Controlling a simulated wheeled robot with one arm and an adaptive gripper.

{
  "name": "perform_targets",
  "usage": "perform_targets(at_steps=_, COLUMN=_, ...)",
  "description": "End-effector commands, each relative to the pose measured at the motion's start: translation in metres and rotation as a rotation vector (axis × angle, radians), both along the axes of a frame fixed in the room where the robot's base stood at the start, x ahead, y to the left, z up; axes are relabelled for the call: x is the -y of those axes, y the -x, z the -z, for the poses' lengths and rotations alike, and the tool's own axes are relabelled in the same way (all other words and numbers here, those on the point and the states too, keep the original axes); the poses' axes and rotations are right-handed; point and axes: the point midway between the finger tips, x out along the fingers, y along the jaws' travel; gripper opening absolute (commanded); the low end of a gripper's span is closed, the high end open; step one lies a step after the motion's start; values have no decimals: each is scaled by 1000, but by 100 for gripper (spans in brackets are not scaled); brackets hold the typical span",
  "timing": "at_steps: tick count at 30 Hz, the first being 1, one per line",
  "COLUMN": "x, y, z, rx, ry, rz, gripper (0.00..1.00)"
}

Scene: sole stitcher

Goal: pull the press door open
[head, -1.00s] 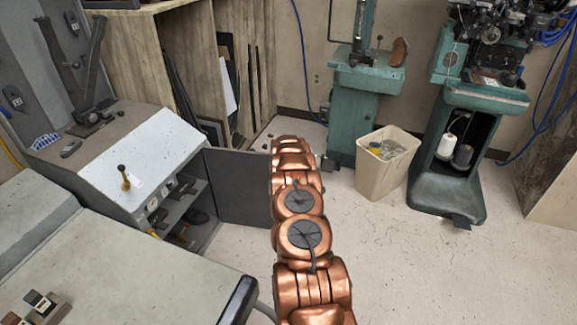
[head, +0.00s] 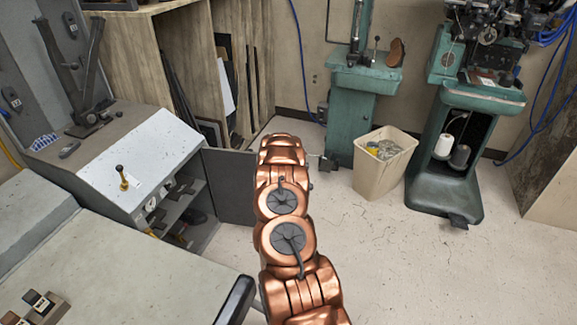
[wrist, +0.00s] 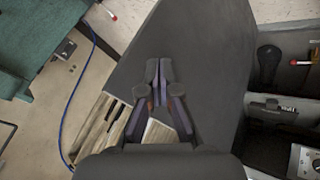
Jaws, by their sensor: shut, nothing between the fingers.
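The press (head: 138,160) stands at left in the head view, a grey cabinet with a white sloped top. Its dark grey door (head: 226,184) stands swung out to the right, so the inside shelves (head: 180,205) show. The door's far edge is hidden behind my arm. In the wrist view the door (wrist: 205,50) is a broad dark panel across the middle. My gripper (wrist: 159,68) is shut and empty in front of that panel; I cannot tell whether it touches it.
A beige bin (head: 382,165) stands on the floor to the right, before green machines (head: 352,120). A wooden rack (head: 187,60) is behind the press. A grey worktop (head: 150,265) fills the lower left. The floor at right (head: 430,270) is clear.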

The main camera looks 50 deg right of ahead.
Motion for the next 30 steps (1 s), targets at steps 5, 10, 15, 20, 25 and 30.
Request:
perform_targets(at_steps=5, x=-3, y=9, z=-18, rx=4, ry=3, rz=1, gripper=0)
perform_targets(at_steps=10, x=-5, y=17, z=-30, rx=4, ry=5, rz=0, gripper=0)
perform_targets(at_steps=15, x=-9, y=24, z=-41, rx=6, ry=3, rz=0, gripper=0)
perform_targets(at_steps=20, x=-11, y=31, z=-49, rx=4, ry=3, rz=1, gripper=0)
perform_targets(at_steps=25, x=-14, y=37, z=-59, rx=5, ry=2, rz=0, gripper=0)
perform_targets(at_steps=30, x=-16, y=43, z=-68, rx=5, ry=2, rz=0, gripper=0)
